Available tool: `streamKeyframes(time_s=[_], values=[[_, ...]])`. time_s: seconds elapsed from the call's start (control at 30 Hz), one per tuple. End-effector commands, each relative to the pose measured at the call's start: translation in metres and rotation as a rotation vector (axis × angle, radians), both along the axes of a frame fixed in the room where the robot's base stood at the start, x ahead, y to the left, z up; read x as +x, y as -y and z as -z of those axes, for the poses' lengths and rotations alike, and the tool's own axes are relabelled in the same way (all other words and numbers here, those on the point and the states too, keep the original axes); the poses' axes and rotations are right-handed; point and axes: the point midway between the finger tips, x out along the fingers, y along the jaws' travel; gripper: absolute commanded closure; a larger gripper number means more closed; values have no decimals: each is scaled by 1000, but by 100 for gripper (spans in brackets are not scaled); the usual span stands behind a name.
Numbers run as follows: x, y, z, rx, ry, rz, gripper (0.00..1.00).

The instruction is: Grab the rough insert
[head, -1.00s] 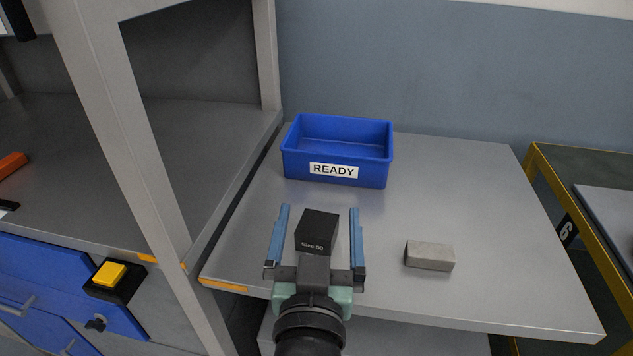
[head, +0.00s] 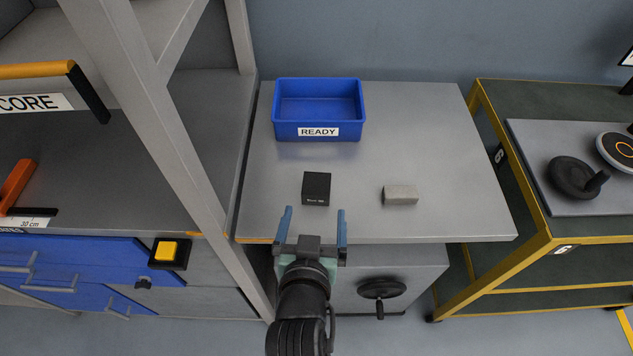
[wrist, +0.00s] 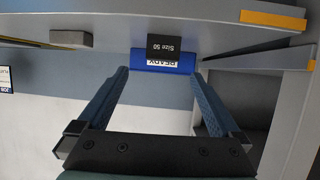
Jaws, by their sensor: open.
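A small black block (head: 316,188) with white lettering sits on the grey table. In the wrist view, the black block (wrist: 163,47) reads "Size 50" upside down. A grey, rough-looking block (head: 400,195) lies on the table to its right; in the wrist view it is the grey block (wrist: 71,39) at upper left. I cannot read any label on it. My gripper (head: 314,210) is open and empty at the table's front edge, its blue fingers pointing toward the black block, which is beyond the fingertips. The wrist view shows nothing between the fingers (wrist: 160,73).
A blue bin (head: 318,131) marked READY stands at the back of the table (head: 435,140). A grey frame post (head: 165,120) rises to the left. A yellow-framed cart (head: 520,256) stands at the right. The table's right part is clear.

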Motion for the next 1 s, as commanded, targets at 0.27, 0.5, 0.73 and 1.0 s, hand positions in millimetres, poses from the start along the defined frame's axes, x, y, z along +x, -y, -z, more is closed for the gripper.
streamKeyframes(time_s=[0.27, 0.5, 0.73, 1.0], values=[[42, 3, 16, 0, 2, 0, 0], [55, 4, 20, 0, 2, 0, 0], [85, 3, 27, -1, 2, 1, 0], [99, 4, 34, 0, 2, 0, 0]])
